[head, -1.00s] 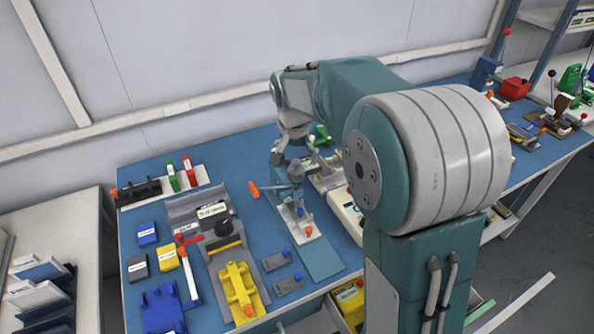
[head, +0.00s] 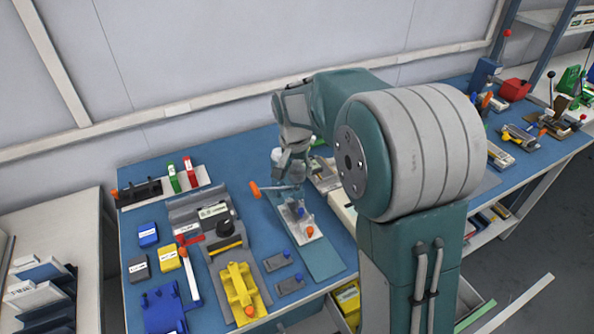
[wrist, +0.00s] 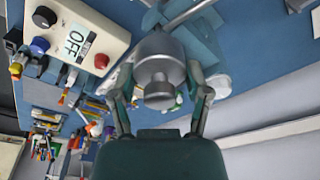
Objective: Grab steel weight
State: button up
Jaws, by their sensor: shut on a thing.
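The steel weight (wrist: 158,72) is a grey metal cylinder with a narrower round end, between the two fingers of my gripper (wrist: 160,98) in the wrist view. The fingers press on it from both sides. In the head view my gripper (head: 289,163) is over the blue bench, above a small pale fixture plate (head: 301,226). The weight is small there and partly covered by the gripper, so its gap to the fixture cannot be told.
A lever with an orange handle (head: 254,190) lies just left of the gripper. A grey fixture with a yellow block (head: 240,288) stands further left. A white box with an OFF label (wrist: 82,35) is close by.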

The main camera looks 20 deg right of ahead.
jog(key=shift+r, duration=0.45)
notch_tip(320, 180, up, 2)
jog(key=shift+r, duration=0.25)
jog(key=s+d+r, duration=0.2)
jog(key=s+r, duration=0.7)
jog(key=s, duration=0.4)
jog(key=shift+s+d+r, duration=0.2)
jog(key=shift+s+d, duration=0.15)
jog(key=shift+d, duration=0.05)
